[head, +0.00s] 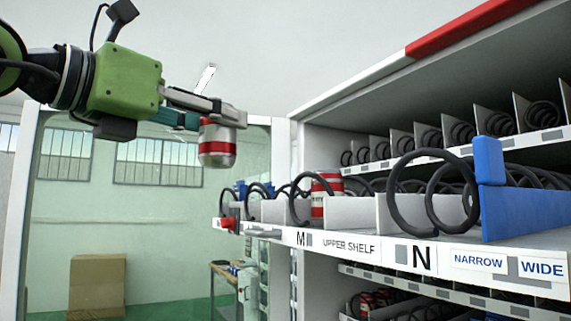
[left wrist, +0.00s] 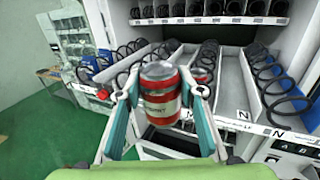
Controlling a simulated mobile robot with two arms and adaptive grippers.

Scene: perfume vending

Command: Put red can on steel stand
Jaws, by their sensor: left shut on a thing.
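My left gripper (head: 218,114) is shut on a red can with white bands (head: 217,150) and holds it in the air, to the left of the vending shelf. In the left wrist view the held can (left wrist: 160,94) stands roughly upright between the two fingers. A second red and white can (head: 322,190) sits in a shelf lane behind a black coil; part of it also shows behind the held can in the left wrist view (left wrist: 201,86). I cannot make out a steel stand for certain in either view. My right gripper is not in view.
The pulled-out upper shelf (head: 345,247) with black coils and white dividers juts out at the right. A blue block (head: 492,190) stands on its front. The air left of the shelf is free.

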